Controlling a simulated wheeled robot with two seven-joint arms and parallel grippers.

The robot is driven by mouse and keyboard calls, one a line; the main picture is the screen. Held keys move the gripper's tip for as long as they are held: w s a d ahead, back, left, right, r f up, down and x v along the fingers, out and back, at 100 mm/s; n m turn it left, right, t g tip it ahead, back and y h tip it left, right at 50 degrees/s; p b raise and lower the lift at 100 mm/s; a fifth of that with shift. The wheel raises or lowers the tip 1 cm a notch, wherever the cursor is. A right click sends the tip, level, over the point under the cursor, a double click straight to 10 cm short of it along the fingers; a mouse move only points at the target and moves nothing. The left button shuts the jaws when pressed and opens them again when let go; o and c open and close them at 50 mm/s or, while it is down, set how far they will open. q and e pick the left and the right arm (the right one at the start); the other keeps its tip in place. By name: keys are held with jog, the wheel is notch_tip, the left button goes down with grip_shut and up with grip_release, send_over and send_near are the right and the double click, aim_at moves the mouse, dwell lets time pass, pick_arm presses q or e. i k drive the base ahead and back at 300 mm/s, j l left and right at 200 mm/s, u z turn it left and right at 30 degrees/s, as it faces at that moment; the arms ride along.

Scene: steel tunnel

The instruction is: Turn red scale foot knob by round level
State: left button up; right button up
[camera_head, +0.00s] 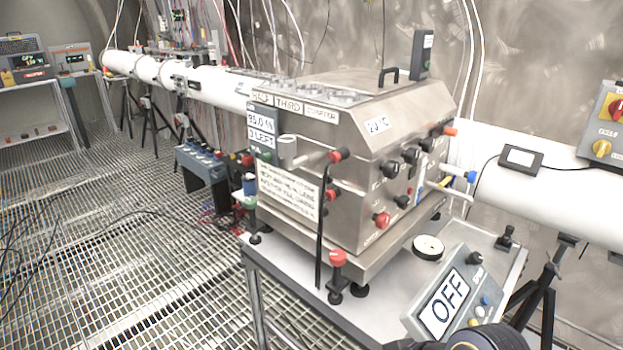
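A red foot knob (337,258) sits on a black foot under the front corner of the steel box-shaped machine (345,190). A round disc with a white face and dark rim (428,247) lies on the platform to the right of the foot; it looks like the round level, but I cannot make out a bubble. Neither of my grippers can be made out. A dark rounded part with a yellowish ring shows at the bottom edge, right of the middle, and is cut off; I cannot tell what it is.
A slanted panel with an OFF sign (443,303) and a small black joystick (505,238) stand on the platform's right side. A black strap or rod (321,230) hangs just left of the red foot knob. Other red knobs (381,219) protrude from the machine. Grating floor lies open at left.

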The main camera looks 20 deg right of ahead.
aim_at(337, 258)
jog(key=z, duration=1.1)
